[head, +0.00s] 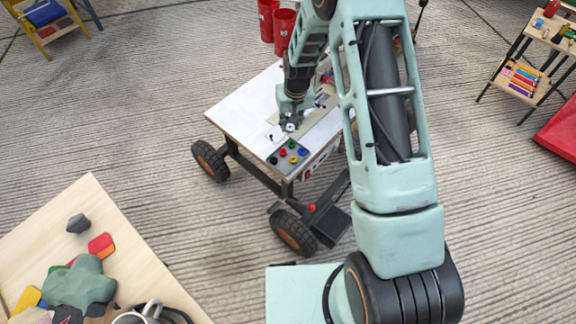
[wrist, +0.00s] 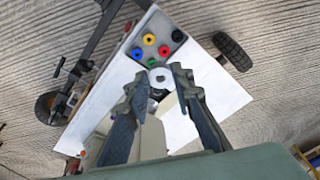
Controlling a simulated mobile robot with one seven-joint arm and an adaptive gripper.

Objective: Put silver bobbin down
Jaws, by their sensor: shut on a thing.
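The silver bobbin (wrist: 160,78) is a small pale ring between my fingertips in the wrist view. It also shows in the head view (head: 290,127), small and partly covered by the fingers. My gripper (wrist: 160,73) is shut on it; in the head view my gripper (head: 291,122) is over the white top of a wheeled cart (head: 240,107). A grey tray (wrist: 163,29) with several coloured bobbins, red, yellow, blue, green and black, lies just beyond the fingertips. In the head view the tray (head: 289,167) is at the cart's near corner. The gap between bobbin and surface is unclear.
The cart's white top has free room left of my gripper. A wooden table (head: 120,240) with coloured pieces and a metal mug (head: 148,312) is at lower left. Red buckets (head: 284,30) stand behind the cart. A shelf (head: 530,75) with toys is at upper right.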

